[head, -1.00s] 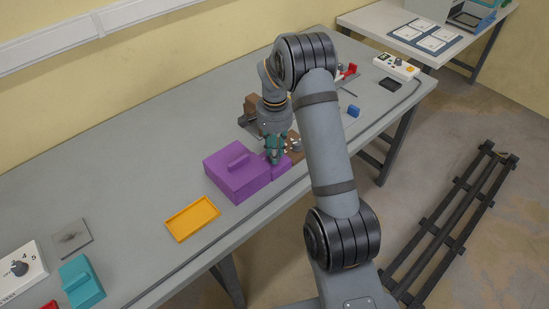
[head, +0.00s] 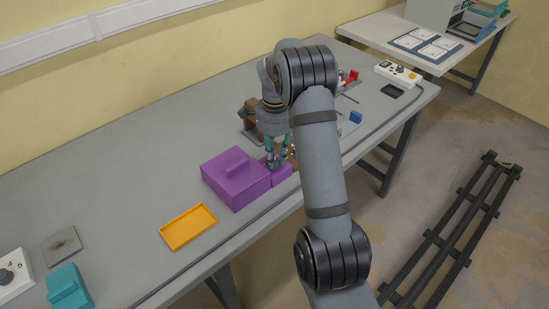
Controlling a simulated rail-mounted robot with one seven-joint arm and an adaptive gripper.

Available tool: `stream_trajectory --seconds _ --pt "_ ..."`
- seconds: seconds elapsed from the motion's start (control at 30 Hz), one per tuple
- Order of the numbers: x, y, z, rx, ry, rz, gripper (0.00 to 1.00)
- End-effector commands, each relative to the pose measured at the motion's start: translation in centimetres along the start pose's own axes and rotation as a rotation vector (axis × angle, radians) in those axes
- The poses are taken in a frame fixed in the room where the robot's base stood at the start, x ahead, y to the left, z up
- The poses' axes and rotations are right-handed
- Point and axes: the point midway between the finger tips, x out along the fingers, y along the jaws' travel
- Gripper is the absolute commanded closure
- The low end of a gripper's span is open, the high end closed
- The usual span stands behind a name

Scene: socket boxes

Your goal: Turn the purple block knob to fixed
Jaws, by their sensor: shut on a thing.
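The purple block (head: 236,182) sits on the grey table, a large box with a raised bar on top and a smaller, lower purple part (head: 283,174) at its right end. My gripper (head: 276,165) points down over this smaller part, with its green fingers closed there. It is shut on the knob, which is mostly hidden by the fingers. The knob's marking and setting cannot be read.
A yellow tray (head: 188,227) lies left of the purple block. A teal block (head: 69,288) and a white dial box (head: 13,275) are at the lower left. A brown fixture (head: 249,114) stands behind my gripper. The table between tray and wall is clear.

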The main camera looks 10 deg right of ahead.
Motion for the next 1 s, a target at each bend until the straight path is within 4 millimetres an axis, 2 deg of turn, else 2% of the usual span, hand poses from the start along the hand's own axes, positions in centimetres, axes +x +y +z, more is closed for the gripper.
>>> stream_trajectory --seconds 0.03,0.33,0.37,0.4,0.7,1.0 --pt "-0.29 -0.32 -0.66 0.004 0.010 -0.013 1.00" --pt "-0.29 -0.28 -0.72 0.004 0.010 -0.012 1.00" --pt "-0.29 -0.28 -0.73 0.004 0.010 -0.012 0.79" --pt "-0.29 -0.28 -0.73 0.004 0.010 -0.012 0.76" --pt "-0.13 -0.12 -0.42 0.003 0.006 -0.006 0.60" --pt "-0.28 -0.06 -0.21 0.002 0.003 -0.003 0.60"
